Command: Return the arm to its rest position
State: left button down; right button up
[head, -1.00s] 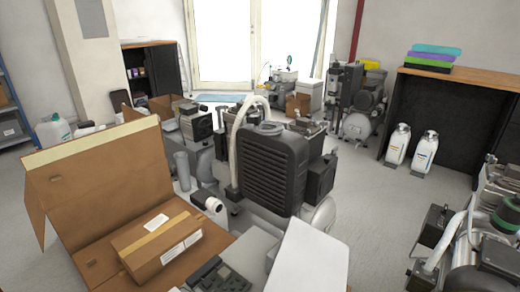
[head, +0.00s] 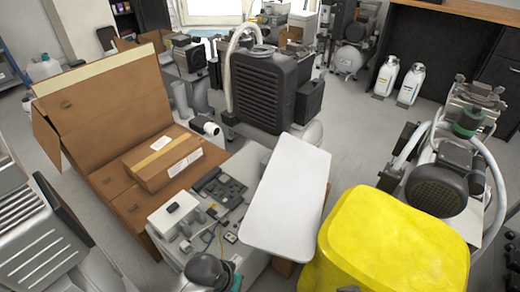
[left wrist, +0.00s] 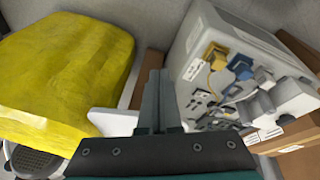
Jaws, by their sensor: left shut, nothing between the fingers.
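My left gripper (left wrist: 160,100) shows in the left wrist view, its two grey fingers together with nothing between them. It points over the gap between a yellow block-like object (left wrist: 65,70) and a pale panel with small parts (left wrist: 215,85). In the head view, a rounded grey and teal part at the bottom edge looks like my left arm; its fingertips cannot be made out there. My right gripper is not in view.
The yellow object (head: 395,245) stands at the lower right, beside a white board (head: 287,195). An open cardboard box (head: 95,125) holds a smaller taped carton (head: 163,162). A black compressor (head: 262,90) stands behind. Grey floor (head: 352,150) is free toward two white bottles.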

pick_arm(q)
jog(key=s+a+r+t+y, duration=0.2)
jog(key=s+a+r, duration=0.6)
jog(key=a+r, duration=0.15)
notch_tip(320, 180, down, 12)
jog(key=s+a+r+g+p, duration=0.1)
jog(key=s+a+p, duration=0.1)
jog(key=p, duration=0.5)
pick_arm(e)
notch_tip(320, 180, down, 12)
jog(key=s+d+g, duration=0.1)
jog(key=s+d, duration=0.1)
pick_arm(q)
jog(key=s+a+f+p, duration=0.2)
jog(key=s+f+p, duration=0.1)
jog(key=s, duration=0.3)
jog(key=s+a+f+g+p, duration=0.1)
jog(key=s+a+f+p, duration=0.2)
jog(key=s, duration=0.3)
jog(key=shift+a+f+y, duration=0.35)
jog(key=shift+f+y, duration=0.05)
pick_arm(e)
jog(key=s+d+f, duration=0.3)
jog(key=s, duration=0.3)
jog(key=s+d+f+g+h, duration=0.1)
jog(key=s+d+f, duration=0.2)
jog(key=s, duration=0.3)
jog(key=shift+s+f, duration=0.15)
